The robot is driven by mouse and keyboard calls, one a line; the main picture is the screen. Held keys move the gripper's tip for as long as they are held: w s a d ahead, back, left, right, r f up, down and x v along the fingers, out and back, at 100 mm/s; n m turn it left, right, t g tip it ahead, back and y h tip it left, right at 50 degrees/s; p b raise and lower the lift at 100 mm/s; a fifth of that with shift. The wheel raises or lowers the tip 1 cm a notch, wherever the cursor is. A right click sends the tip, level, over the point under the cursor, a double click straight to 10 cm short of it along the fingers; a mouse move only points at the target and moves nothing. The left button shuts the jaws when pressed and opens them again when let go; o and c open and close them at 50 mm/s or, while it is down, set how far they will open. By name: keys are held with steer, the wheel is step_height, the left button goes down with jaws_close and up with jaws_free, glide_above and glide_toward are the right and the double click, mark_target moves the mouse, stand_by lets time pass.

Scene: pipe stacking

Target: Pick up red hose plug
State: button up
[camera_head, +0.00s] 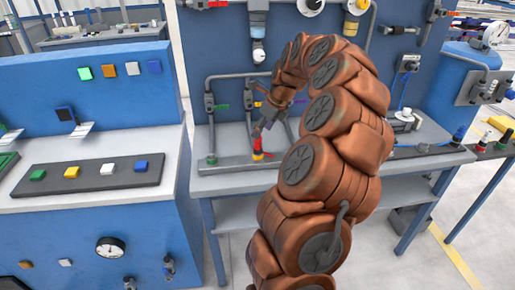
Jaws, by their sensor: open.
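A small red plug (257,143) stands roughly upright on a yellow base piece (258,156) on the grey rail of the workbench, near the middle of the camera_head view. I take it to be the red hose plug. My copper-coloured arm arches over from the lower right. My gripper (265,124) is small and dark and points down and left, just above the red plug. It is open. Its fingers are partly hidden and too small to tell whether they touch the plug or stand around it.
Grey pipes with valves (209,103) rise behind the rail. A blue back panel (225,45) stands behind them. At left, a blue console has a dark tray (95,175) with several coloured blocks. The bench top (222,181) in front of the rail is clear.

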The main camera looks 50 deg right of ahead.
mark_target(255, 142)
steer(key=shift+a+p+x, duration=0.2)
steer(key=shift+p+x, duration=0.3)
steer(key=shift+x, duration=1.25)
steer(key=shift+p+x, duration=0.45)
steer(key=shift+x, duration=1.4)
steer(key=shift+w, duration=0.1)
jaws_close()
